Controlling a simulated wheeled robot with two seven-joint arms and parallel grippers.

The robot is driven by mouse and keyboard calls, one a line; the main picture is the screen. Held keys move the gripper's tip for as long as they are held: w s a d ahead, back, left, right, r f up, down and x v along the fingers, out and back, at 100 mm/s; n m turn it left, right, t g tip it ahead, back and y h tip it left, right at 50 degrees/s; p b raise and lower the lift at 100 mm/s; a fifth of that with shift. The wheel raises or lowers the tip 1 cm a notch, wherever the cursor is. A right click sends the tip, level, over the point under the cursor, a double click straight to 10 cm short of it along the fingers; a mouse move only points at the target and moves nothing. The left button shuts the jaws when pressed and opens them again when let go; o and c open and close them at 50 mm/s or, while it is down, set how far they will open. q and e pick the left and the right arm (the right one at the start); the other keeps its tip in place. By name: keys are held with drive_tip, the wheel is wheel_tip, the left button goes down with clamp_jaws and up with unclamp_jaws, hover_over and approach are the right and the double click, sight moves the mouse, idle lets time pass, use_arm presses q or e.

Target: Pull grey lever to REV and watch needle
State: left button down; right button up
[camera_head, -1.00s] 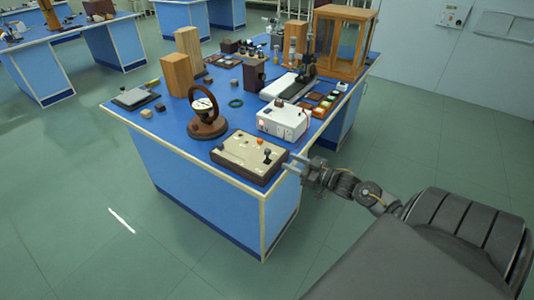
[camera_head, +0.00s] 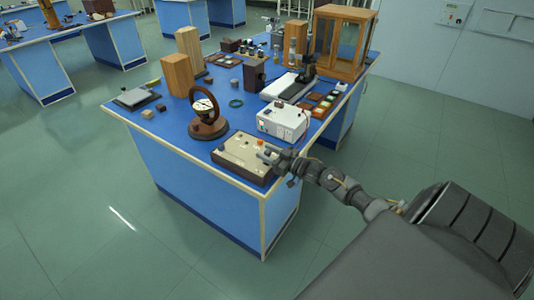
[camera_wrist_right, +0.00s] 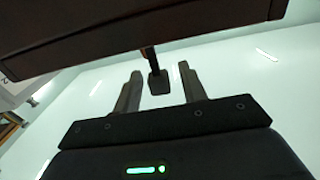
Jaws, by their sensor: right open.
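The beige control box (camera_head: 238,156) with a dark wooden frame lies at the front corner of the blue bench, with an orange-red knob on top. The grey lever (camera_wrist_right: 158,82) shows in the right wrist view as a dark stem with a blocky end, standing between my right gripper's open fingers (camera_wrist_right: 160,74), with gaps visible on both sides. In the head view my right gripper (camera_head: 268,153) covers the lever at the box's right end. The round dial (camera_head: 203,104) stands in a wooden ring on a round base; its needle is too small to read. My left gripper is out of view.
A white instrument box (camera_head: 282,123) stands just behind the control box. Wooden blocks (camera_head: 177,75), a balance-like device and a glass-sided wooden case (camera_head: 343,40) stand farther back. The floor in front of the bench (camera_head: 278,193) is clear.

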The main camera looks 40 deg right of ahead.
clamp_jaws()
drive_tip(key=shift+a, duration=0.1)
drive_tip(key=shift+s+a+f+n, duration=0.1)
drive_tip(key=shift+a+n, duration=0.15)
drive_tip(key=shift+n, duration=0.4)
drive_tip(key=shift+s+a+n, duration=0.1)
drive_tip(key=shift+a+n, duration=0.15)
drive_tip(key=shift+n, duration=0.4)
drive_tip(key=shift+s+a+f+n+b, duration=0.15)
drive_tip(key=shift+a+n+b, duration=0.15)
drive_tip(key=shift+n, duration=0.45)
drive_tip(key=shift+s+a+f+n+b, duration=0.1)
drive_tip(key=shift+a+n+b, duration=0.2)
drive_tip(key=shift+n, duration=0.45)
unclamp_jaws()
